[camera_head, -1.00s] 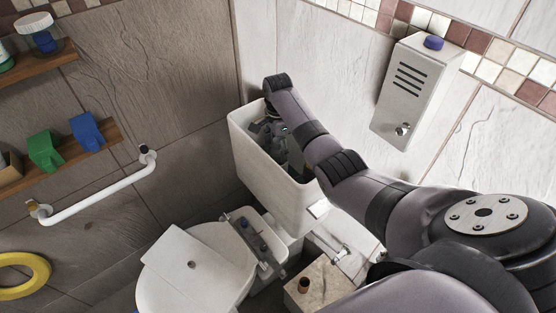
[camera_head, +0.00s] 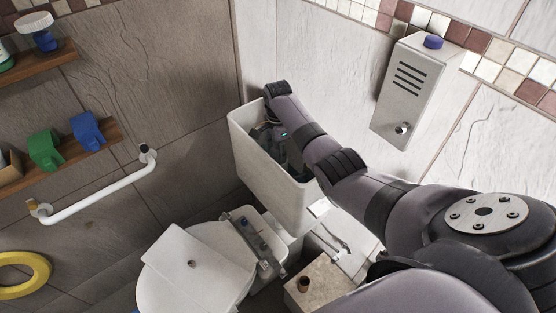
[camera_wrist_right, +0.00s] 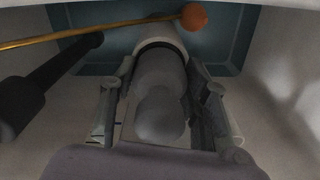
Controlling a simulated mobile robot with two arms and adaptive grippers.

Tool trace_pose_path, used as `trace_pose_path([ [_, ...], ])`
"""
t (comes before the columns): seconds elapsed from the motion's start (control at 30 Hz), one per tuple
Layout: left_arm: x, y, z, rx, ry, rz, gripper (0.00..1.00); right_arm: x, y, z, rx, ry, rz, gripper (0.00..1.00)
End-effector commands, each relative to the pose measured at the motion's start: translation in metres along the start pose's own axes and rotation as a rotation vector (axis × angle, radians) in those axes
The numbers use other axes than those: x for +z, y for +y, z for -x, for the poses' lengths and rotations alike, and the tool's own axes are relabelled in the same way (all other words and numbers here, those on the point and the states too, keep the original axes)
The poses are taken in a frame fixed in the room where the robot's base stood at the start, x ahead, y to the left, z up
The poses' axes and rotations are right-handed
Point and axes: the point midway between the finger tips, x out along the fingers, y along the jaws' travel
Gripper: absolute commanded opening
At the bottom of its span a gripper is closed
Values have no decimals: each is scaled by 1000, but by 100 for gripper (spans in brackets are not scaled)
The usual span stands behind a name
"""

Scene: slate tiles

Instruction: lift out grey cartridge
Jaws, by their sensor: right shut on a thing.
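The grey cartridge (camera_wrist_right: 160,105) is a rounded cylinder, seen end-on between my gripper's fingers in the right wrist view. My right gripper (camera_wrist_right: 160,72) is shut on it, with a finger along each side. In the head view my right arm reaches over the rim of the open white cistern (camera_head: 262,185), and the gripper (camera_head: 268,132) is down inside, partly hidden by the arm and the wall. The cartridge's lower end is hidden. My left gripper is not in view.
Inside the cistern, an orange ball (camera_wrist_right: 194,16) on a brass rod and a dark tube (camera_wrist_right: 18,105) lie close beside the gripper. The toilet (camera_head: 185,270) stands in front. A metal wall box (camera_head: 415,90) is right of the arm, and a white rail (camera_head: 100,190) is on the left wall.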

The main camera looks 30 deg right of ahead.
Motion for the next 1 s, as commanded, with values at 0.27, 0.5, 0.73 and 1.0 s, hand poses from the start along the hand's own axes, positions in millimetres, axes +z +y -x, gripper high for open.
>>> trace_pose_path([
  [0.27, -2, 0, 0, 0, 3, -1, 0, 0, 0, 0, 0, 0, 0, 12],
  [0.5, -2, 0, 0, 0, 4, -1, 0, 0, 0, 1, 0, 0, 0, 11],
  [0.73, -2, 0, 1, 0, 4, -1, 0, 0, -1, 13, -3, 0, 0, 11],
  [1.0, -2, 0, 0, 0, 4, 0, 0, 0, -2, 58, -6, -1, 0, 11],
])
